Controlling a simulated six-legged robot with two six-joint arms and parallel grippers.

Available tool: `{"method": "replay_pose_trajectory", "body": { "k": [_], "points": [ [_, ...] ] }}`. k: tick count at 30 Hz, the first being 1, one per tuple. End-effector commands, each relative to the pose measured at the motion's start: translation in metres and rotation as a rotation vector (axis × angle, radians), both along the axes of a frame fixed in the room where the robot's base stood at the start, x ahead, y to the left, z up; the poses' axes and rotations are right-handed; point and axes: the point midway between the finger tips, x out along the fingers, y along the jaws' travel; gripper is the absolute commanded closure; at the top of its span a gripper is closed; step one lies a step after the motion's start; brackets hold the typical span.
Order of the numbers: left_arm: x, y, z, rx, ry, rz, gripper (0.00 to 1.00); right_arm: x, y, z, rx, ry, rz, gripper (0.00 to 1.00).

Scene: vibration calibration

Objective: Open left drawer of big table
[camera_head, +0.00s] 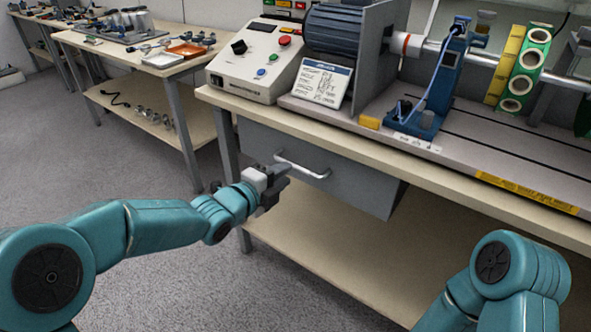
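The big table (437,178) stands at the right, with a light wooden top. Its left drawer (342,181) is a grey box under the top, and its front looks flush with the table's edge, so it appears shut. The drawer has a pale bar handle (303,166). My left gripper (283,177) is just in front of the drawer, close to the left end of the handle. I cannot tell whether it touches the handle or whether its fingers are apart. My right gripper is out of view; only part of my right arm shows at the lower right.
On the big table stand a control box (256,62) with buttons, a motor (345,30), a written card (322,82) and a blue stand (436,85). A lower shelf (330,235) runs beneath the drawer. A second table (150,66) with tools stands at the back left. The floor between is clear.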

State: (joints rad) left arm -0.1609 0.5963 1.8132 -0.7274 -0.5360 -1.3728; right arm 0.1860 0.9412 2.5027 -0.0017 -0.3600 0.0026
Motion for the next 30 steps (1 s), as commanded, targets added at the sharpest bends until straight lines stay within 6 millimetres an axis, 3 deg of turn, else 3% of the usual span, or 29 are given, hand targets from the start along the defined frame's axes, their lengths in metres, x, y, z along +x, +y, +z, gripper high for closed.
{"method": "replay_pose_trajectory", "body": {
  "k": [3,9,21,24,30],
  "points": [
    [0.021,-0.015,-0.007,0.0,0.0,-0.002,0.71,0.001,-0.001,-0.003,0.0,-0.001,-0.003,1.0],
    [0.043,-0.03,-0.011,0.001,0.0,-0.001,0.71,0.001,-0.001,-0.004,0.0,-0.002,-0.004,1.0],
    [0.049,-0.034,-0.012,0.0,0.0,0.0,0.71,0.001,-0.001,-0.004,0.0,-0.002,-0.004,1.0],
    [0.049,-0.034,-0.012,0.0,0.0,0.0,1.0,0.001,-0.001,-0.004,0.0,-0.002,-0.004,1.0],
    [0.049,-0.034,-0.012,0.0,0.0,0.0,1.0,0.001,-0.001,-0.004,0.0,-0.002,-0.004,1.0]
  ]
}}
